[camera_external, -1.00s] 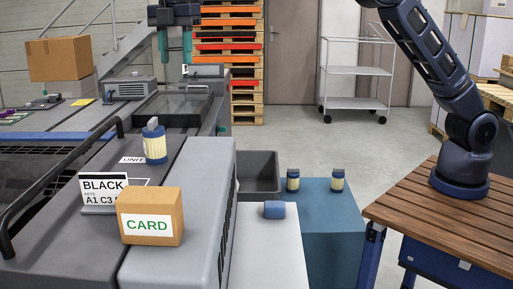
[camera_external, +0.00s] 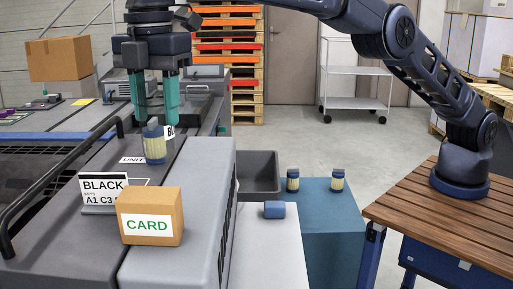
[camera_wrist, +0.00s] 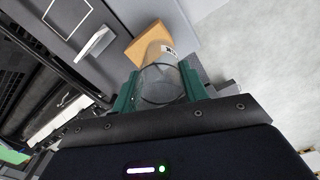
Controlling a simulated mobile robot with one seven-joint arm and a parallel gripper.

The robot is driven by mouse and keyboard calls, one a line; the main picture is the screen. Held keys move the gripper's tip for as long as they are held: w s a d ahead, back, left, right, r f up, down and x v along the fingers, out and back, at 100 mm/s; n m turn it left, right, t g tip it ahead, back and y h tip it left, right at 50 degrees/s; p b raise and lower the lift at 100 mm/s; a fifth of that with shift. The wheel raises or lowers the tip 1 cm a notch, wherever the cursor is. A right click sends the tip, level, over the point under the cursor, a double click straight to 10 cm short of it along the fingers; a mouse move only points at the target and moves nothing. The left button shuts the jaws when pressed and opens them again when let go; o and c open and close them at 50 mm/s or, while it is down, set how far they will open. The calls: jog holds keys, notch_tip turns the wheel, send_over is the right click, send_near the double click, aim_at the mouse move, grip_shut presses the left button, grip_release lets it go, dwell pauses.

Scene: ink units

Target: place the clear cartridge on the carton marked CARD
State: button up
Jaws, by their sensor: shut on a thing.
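My gripper (camera_external: 154,100) points down above the grey machine top, behind the blue-and-cream cartridge (camera_external: 155,145). In the wrist view its green fingers (camera_wrist: 160,88) are shut on the clear cartridge (camera_wrist: 160,75), a see-through cylinder with a small label at its far end. In the external view the clear body is hard to make out; a white label reading "BL" (camera_external: 169,131) shows below the fingers. The carton marked CARD (camera_external: 168,209) stands upright at the front of the machine top, nearer the camera and apart from my gripper. A brown carton (camera_wrist: 146,41) shows beyond the cartridge in the wrist view.
A sign reading BLACK (camera_external: 103,192) stands left of the CARD carton. A black rail (camera_external: 62,185) runs along the left. Blue-and-cream cartridges (camera_external: 292,180) (camera_external: 337,180) stand on a blue-green block, and a blue one (camera_external: 274,209) lies on a white surface. A grey bin (camera_external: 259,175) is behind.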

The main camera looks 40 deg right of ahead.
aim_at(160, 145)
jog(key=shift+f, duration=3.35)
jog(key=o, duration=1.3)
jog(key=shift+f, duration=0.1)
jog(key=shift+r, duration=3.85)
jog(key=shift+w+d, duration=0.1)
